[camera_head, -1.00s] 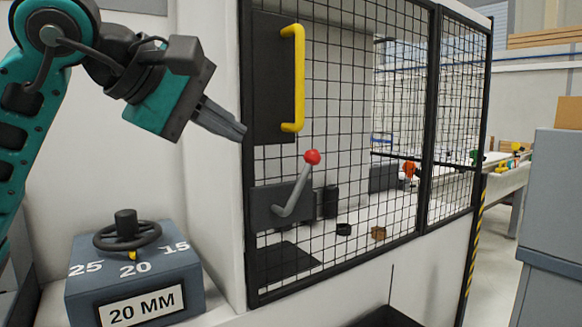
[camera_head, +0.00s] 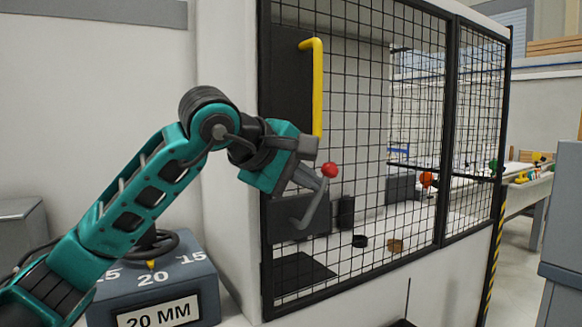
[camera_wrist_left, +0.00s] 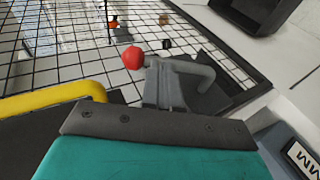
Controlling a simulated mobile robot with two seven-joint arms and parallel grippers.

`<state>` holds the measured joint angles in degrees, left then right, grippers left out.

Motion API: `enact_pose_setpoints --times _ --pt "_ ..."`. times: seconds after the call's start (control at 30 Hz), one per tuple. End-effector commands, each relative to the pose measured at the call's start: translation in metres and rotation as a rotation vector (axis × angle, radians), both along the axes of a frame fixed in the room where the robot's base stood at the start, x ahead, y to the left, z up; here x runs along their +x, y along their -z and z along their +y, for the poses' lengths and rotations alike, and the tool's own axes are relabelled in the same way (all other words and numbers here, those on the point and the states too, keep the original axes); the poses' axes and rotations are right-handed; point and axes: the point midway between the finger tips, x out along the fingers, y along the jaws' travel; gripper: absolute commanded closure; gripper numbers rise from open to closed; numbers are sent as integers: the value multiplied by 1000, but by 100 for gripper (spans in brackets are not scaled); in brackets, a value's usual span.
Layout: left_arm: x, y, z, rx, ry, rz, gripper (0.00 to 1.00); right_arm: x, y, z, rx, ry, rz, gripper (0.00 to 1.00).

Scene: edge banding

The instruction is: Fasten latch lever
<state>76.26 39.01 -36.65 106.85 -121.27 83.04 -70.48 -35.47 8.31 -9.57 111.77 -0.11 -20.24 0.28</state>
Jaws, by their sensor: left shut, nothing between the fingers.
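The latch lever (camera_head: 315,205) is a grey bent rod with a red ball knob (camera_head: 329,170) at its upper end, on a dark plate of the mesh guard door. It tilts up and to the right. My left gripper (camera_head: 317,184) is shut and empty, with its fingertips beside the lever just below the knob. In the left wrist view the fingers (camera_wrist_left: 165,88) overlap the lever (camera_wrist_left: 195,70), and the red knob (camera_wrist_left: 132,57) shows just left of the fingertips. I cannot tell whether they touch. My right gripper is not in view.
A yellow door handle (camera_head: 317,85) stands above the lever, close to my gripper. The black mesh door (camera_head: 400,130) lies behind it. A grey block with a handwheel and a "20 MM" label (camera_head: 157,312) sits lower left. A grey cabinet (camera_head: 562,215) stands at right.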

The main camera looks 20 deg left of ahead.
Motion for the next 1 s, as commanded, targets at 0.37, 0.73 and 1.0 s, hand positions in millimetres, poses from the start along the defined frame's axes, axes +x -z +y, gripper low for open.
enact_pose_setpoints --times 0.37,0.73,1.0 --pt "4 2 -2 0 -1 0 100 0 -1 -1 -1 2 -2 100" --pt "9 3 -6 1 -1 1 100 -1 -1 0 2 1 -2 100" --pt "21 6 -15 0 -1 0 100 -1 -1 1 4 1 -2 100"
